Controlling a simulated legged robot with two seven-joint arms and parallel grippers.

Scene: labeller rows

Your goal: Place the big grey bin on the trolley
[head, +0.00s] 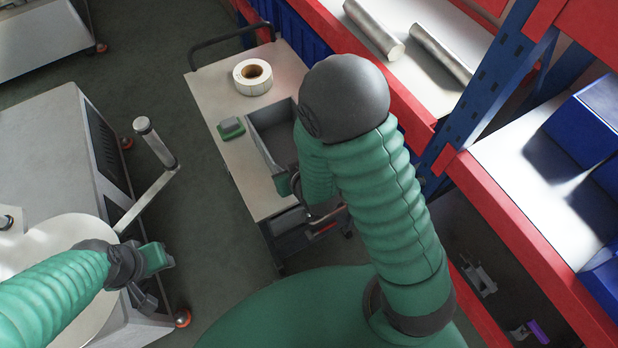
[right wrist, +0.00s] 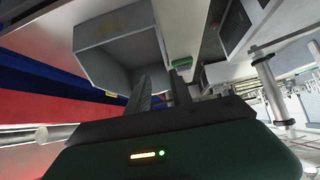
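The big grey bin (head: 262,150) stands on the top of the trolley (head: 250,190), at its right side. Its near end is hidden behind my right arm. My right gripper (head: 292,184) is at the bin's near end, mostly covered by the arm. In the right wrist view, the bin (right wrist: 115,60) lies just beyond the right gripper's fingers (right wrist: 160,88). The fingers are apart with a gap between them, close to the bin's edge; contact is unclear. My left gripper (head: 152,275) is at lower left, away from the bin, its fingers too small to read.
A white label roll (head: 252,77) and a small green-and-grey box (head: 231,128) lie on the trolley. A red and blue rack (head: 480,190) stands close on the right. A grey machine (head: 50,140) with a roller arm stands at left. Green floor between is clear.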

